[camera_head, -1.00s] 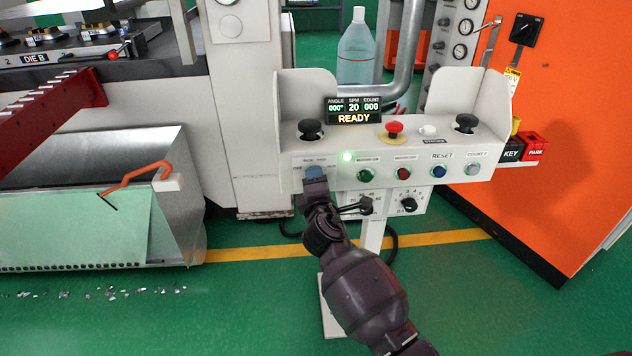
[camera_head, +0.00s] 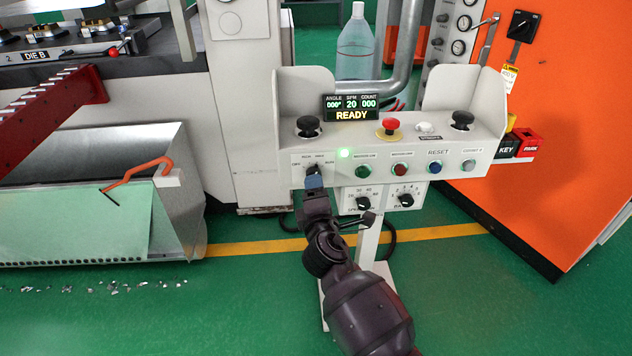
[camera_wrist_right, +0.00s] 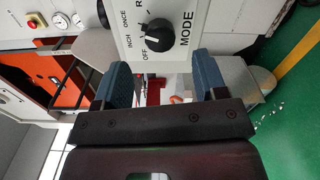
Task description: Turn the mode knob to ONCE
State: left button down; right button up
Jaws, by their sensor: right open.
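The black mode knob (camera_head: 313,169) is at the left end of the control panel's front face, under the ready display. In the right wrist view the knob (camera_wrist_right: 158,35) shows close, with MODE printed beside it and OFF, INCH and ONCE around it. A pale mark shows on its OFF/INCH side, but its exact pointing is hard to read. My right gripper (camera_head: 314,183) is just in front of and below the knob. In the wrist view its blue fingers (camera_wrist_right: 165,82) are apart with nothing between them, and the knob is beyond their tips. My left gripper is out of view.
The panel (camera_head: 405,150) carries a red emergency button (camera_head: 388,129), two black palm buttons and several small coloured buttons. A lower box (camera_head: 384,197) with two dials hangs close to my right wrist. A display (camera_head: 351,108) reads READY.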

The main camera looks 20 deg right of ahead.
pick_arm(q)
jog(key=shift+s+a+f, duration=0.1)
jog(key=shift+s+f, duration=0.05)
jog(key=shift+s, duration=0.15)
pick_arm(e)
jog(key=v, duration=0.4)
jog(key=shift+s+a, duration=0.1)
jog(key=shift+s, duration=0.3)
pick_arm(q)
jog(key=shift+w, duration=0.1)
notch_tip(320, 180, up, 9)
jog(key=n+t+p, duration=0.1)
jog(key=p, duration=1.1)
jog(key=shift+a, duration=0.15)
pick_arm(e)
jog(key=s+d+f+m+g+y, duration=0.1)
jog(key=s+m, duration=0.4)
jog(key=s, duration=0.8)
jog(key=s+d+f+m+g+y, duration=0.2)
jog(key=s+m, duration=0.3)
jog(key=s, duration=0.7)
jog(key=s+d+f+m+g+y, duration=0.1)
jog(key=s+d+m+g+y, duration=0.1)
jog(key=s, duration=1.1)
jog(key=d+m+g, duration=0.1)
jog(key=d+m, duration=0.1)
jog(key=m, duration=0.1)
jog(key=shift+s+f+m, duration=0.3)
jog(key=shift+s, duration=0.1)
